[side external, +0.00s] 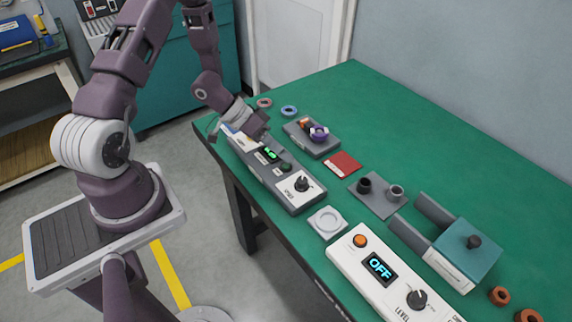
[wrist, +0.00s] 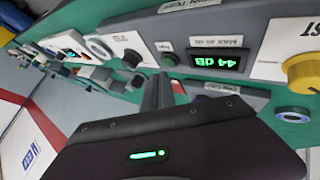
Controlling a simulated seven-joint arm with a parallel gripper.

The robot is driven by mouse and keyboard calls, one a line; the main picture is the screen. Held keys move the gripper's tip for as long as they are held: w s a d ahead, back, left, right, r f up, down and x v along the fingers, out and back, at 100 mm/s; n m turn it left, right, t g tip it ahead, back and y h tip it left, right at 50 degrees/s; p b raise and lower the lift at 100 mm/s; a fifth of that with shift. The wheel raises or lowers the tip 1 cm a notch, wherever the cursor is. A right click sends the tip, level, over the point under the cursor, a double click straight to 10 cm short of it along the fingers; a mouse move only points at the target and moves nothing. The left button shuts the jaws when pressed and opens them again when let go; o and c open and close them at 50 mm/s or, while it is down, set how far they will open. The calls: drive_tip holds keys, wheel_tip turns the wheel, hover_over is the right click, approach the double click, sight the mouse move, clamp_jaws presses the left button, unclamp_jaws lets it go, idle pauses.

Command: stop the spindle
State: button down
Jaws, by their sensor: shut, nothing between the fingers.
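A long grey control box (side external: 250,163) lies along the near edge of the green table. It carries a lit green display (side external: 270,154), a dark green button (side external: 286,167) and a black knob (side external: 302,184) on a white plate. In the side view the wrist hides the box's far end. I cannot identify the spindle.
A white box (side external: 370,294) with an OFF display, a teal block (side external: 468,250) and a plate with small cups (side external: 376,207) stand to the right.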

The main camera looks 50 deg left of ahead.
sight(282, 165)
drive_tip(key=shift+f, duration=0.1)
idle(0.3)
drive_tip(key=shift+f, duration=0.3)
drive_tip(key=shift+f, duration=0.4)
idle(0.5)
drive_tip(key=shift+r, duration=0.8)
drive_tip(key=shift+r, duration=2.55)
